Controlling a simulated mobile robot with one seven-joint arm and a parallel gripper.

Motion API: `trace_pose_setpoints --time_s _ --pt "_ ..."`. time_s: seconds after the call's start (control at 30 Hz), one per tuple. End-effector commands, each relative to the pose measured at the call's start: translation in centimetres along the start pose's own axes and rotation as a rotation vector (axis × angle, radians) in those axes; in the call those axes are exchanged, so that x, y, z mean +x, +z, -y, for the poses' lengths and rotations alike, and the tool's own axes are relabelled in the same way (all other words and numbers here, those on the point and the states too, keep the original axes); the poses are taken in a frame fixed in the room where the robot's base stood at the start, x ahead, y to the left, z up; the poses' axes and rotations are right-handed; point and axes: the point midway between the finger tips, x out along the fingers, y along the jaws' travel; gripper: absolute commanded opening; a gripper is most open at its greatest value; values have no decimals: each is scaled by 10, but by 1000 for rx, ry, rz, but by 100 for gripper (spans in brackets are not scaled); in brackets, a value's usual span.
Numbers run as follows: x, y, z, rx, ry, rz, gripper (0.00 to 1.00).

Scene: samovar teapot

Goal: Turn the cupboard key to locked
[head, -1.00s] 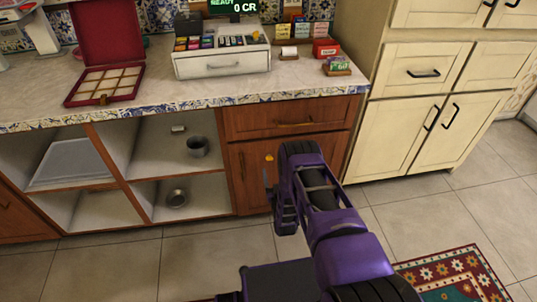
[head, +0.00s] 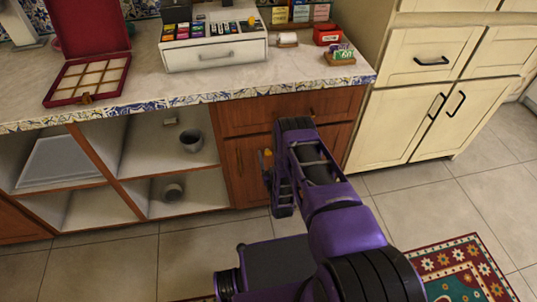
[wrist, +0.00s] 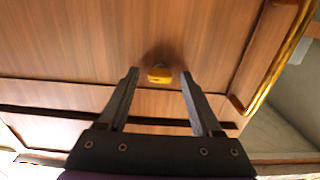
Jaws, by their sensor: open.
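The yellow key (wrist: 160,75) sticks out from the face of the wooden cupboard door (wrist: 70,45) in the wrist view. I see the key from its end, so its turn angle is hard to tell. My gripper (wrist: 160,72) is open, with one dark finger on each side of the key and a visible gap on both sides. In the head view the key (head: 267,155) is a small yellow spot beside my purple arm, in front of the red-brown cupboard door (head: 243,170). My arm hides part of the door there.
The counter edge (head: 200,98) runs above the cupboard. Open shelves with a metal pot (head: 191,141) lie to the left. Cream cabinets (head: 410,115) stand at the right. A patterned rug (head: 460,268) lies on the tiled floor.

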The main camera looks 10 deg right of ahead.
Motion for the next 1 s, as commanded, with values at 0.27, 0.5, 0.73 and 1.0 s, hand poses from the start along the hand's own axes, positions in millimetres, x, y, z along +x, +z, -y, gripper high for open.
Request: trace_pose_setpoints --time_s 0.27,0.5,0.73,1.0 --pt "0 0 0 0 0 0 36" --pt "0 0 0 0 0 0 0" --pt "0 0 0 -7 -1 0 0" --pt "1 0 1 -102 -2 -1 0"
